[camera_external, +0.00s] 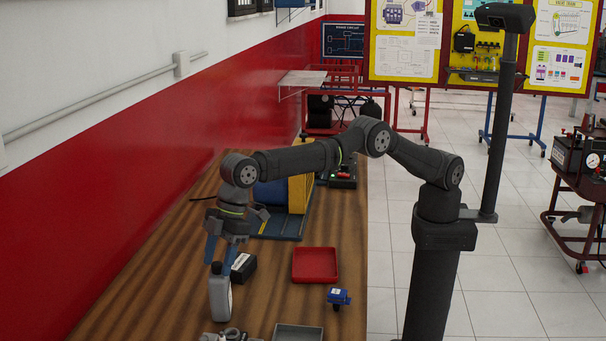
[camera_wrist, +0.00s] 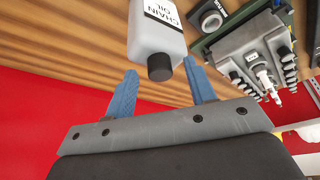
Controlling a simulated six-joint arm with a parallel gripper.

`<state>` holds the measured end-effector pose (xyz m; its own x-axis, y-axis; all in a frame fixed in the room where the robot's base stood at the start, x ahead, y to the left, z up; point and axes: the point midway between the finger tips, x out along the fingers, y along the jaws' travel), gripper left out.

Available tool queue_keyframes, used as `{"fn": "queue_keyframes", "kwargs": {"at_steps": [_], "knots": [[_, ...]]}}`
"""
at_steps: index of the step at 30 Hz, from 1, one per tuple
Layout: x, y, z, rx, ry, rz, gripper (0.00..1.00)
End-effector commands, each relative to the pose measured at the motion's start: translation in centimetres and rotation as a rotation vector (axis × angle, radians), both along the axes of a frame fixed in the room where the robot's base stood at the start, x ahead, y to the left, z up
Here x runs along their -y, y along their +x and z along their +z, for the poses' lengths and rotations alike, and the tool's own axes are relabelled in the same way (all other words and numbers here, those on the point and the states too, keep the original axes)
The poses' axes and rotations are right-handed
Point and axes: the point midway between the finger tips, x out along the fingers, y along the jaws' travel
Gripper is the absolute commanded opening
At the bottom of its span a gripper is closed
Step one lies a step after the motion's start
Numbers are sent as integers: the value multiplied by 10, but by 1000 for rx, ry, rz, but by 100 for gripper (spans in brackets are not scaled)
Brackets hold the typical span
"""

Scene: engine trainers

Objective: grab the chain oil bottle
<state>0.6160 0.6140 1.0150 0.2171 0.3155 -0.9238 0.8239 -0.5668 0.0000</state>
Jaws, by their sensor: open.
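The chain oil bottle (camera_external: 220,297) is grey-white with a dark cap and stands on the wooden table in the external view. In the wrist view the bottle (camera_wrist: 158,32) shows its "CHAIN OIL" label, and its black cap points toward my gripper. My gripper (camera_external: 220,256) has blue fingers pointing down, just above the bottle's top. In the wrist view the open fingers (camera_wrist: 161,88) lie to either side of the cap, with gaps on both sides. The fingers do not appear to touch the bottle.
A black box with a white label (camera_external: 243,267) stands close behind the bottle. A red tray (camera_external: 315,265), a small blue part (camera_external: 339,297) and a grey tray (camera_external: 298,333) lie to the right. A metal part (camera_external: 231,335) is in front. The table's left side is clear.

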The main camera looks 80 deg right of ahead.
Motion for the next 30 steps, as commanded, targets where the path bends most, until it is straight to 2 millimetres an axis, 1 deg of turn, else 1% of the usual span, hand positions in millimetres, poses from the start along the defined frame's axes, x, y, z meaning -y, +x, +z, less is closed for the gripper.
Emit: {"fn": "queue_keyframes", "kwargs": {"at_steps": [7, 8, 9, 11, 12, 15, 26, 30], "knots": [[-1, 0, -2, 0, 0, 0, 50], [-1, 0, -2, 0, 0, 0, 46], [-1, 0, -2, 0, 0, 0, 39], [-1, 0, -2, 0, 0, 0, 27], [-1, 0, -2, 0, 0, 0, 19], [-1, 0, -2, 0, 0, 0, 0], [-1, 1, 0, 1, 2, 0, 0], [-1, 1, 3, 1, 2, 0, 0]]}}
